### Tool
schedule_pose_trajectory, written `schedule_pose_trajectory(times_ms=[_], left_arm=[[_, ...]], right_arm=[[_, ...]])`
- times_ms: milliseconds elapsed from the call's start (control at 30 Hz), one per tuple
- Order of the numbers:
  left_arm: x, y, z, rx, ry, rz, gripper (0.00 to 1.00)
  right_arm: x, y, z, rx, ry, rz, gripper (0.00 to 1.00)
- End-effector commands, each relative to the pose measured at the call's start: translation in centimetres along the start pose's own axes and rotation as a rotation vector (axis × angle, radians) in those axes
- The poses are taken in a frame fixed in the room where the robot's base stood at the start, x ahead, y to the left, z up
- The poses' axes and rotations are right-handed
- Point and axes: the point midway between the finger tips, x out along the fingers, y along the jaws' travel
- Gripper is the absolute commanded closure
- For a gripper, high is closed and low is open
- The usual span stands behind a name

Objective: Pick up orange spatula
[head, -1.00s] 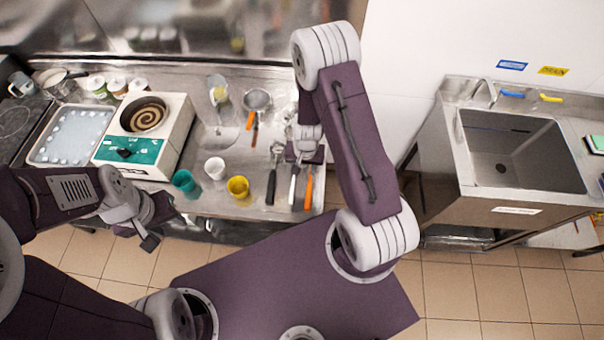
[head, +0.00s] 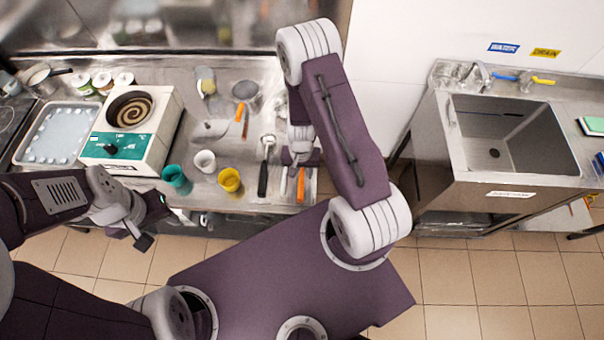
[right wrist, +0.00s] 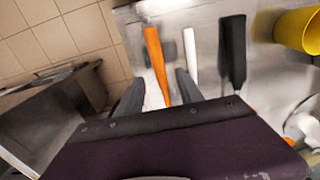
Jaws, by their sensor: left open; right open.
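The orange spatula's handle (head: 301,186) lies on the steel counter near its front edge, and its far part is hidden under my right gripper (head: 299,160). In the right wrist view the orange handle (right wrist: 155,55) runs lengthwise between the two fingers of my right gripper (right wrist: 160,92). The gripper is open, the fingers are apart, and nothing is gripped. I cannot tell the exact height above the handle. My left gripper (head: 150,222) is open and empty, in front of the counter at the left.
A white handle (right wrist: 190,55) and a black handle (right wrist: 232,50) lie beside the orange one. A yellow cup (head: 229,180), white cup (head: 205,161) and teal cup (head: 176,180) stand to the left. Another orange-handled tool (head: 245,122) lies further back. A sink (head: 515,140) is at right.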

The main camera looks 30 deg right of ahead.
Motion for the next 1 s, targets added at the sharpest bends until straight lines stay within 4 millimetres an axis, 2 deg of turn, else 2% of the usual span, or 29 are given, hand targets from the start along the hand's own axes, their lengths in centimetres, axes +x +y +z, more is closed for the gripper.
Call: schedule_pose_trajectory(times_ms=[33, 100, 200, 267, 467, 500, 633, 1000], left_arm=[[1.5, 0.0, 0.2, 0.000, 0.000, 0.000, 0.58], [3.0, -0.1, 0.3, 0.000, 0.000, 0.000, 0.58], [4.9, -0.1, 0.5, 0.000, -0.001, 0.000, 0.58], [5.4, -0.1, 0.6, 0.000, -0.001, 0.000, 0.58], [5.0, -0.1, 0.5, 0.000, 0.000, 0.000, 0.58], [5.0, -0.1, 0.5, 0.000, 0.000, 0.000, 0.58], [5.0, -0.1, 0.5, 0.000, 0.000, 0.000, 0.58], [4.9, -0.1, 0.5, 0.000, 0.000, 0.000, 0.58]], right_arm=[[1.4, 0.0, 0.1, 0.000, 0.000, 0.000, 0.56], [2.7, 0.1, 0.2, -0.001, -0.001, 0.000, 0.56], [4.5, 0.1, 0.3, -0.002, -0.001, 0.000, 0.56], [5.1, 0.1, 0.2, -0.002, -0.001, 0.000, 0.56], [4.6, 0.1, 0.2, -0.001, 0.000, 0.000, 0.56], [4.6, 0.1, 0.2, -0.001, 0.000, 0.000, 0.62], [4.6, 0.1, 0.2, -0.001, 0.000, 0.000, 0.98], [4.5, 0.1, 0.2, -0.001, 0.000, 0.000, 1.00]])
